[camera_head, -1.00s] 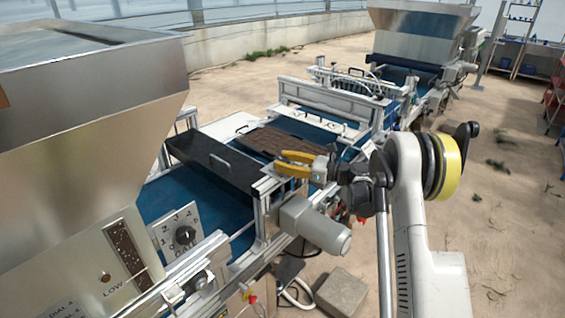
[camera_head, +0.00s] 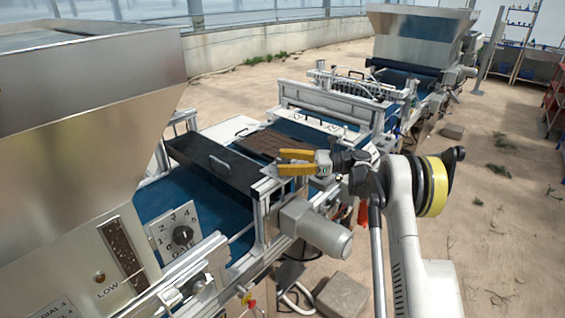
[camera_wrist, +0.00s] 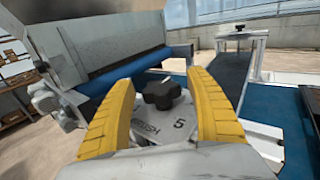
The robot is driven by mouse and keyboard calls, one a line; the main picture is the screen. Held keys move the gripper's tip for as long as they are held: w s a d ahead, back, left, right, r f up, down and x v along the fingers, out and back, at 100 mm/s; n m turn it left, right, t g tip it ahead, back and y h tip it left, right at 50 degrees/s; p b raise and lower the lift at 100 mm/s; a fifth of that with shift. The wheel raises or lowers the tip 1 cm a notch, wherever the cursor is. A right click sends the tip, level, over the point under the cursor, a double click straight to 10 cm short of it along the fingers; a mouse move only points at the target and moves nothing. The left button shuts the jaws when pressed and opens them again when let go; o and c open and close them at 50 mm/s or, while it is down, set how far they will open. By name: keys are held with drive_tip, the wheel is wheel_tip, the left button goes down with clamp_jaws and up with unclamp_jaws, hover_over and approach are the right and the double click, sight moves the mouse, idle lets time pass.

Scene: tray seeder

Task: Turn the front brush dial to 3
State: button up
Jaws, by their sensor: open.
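The black lobed brush dial knob (camera_wrist: 162,93) shows in the wrist view between the two yellow fingers of my gripper (camera_wrist: 160,78). It sits on a pale plate (camera_wrist: 172,128) with a partly hidden word ending in "SH" and a 5; the other numbers are hidden, and I cannot tell the setting. The fingers are open, one on each side of the knob, with gaps visible. In the head view my gripper (camera_head: 281,162) points left over the near machine's side frame; the brush dial cannot be made out there.
A second dial, marked GATE (camera_head: 182,235), stands on the near machine beside the blue belt (camera_head: 200,195). A large metal hopper (camera_head: 80,120) rises at left. A grey motor (camera_head: 315,228) sticks out below my gripper. A black cover (camera_head: 212,163) lies across the belt.

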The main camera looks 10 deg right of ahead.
drive_tip(key=v, duration=1.2)
drive_tip(key=shift+r, duration=0.1)
drive_tip(key=s+a+r+n+h+b, duration=0.1)
drive_tip(key=s+a+r+n+h, duration=0.25)
drive_tip(key=a+r, duration=0.4)
drive_tip(key=s+a+n+h+b, duration=0.2)
drive_tip(key=s+a+n+h, duration=0.4)
drive_tip(key=s, duration=0.4)
drive_tip(key=s+f+n+h, duration=0.2)
drive_tip(key=s+f+n, duration=0.1)
drive_tip(key=s, duration=0.5)
drive_tip(key=s+d+f+n+t+h+b, duration=0.1)
drive_tip(key=s+f+n+h, duration=0.2)
drive_tip(key=s, duration=0.5)
drive_tip(key=s+d+f+n+t+h+b, duration=0.1)
drive_tip(key=s+f+n+h, duration=0.2)
drive_tip(key=s, duration=0.6)
drive_tip(key=n, duration=0.2)
drive_tip(key=shift+n, duration=0.35)
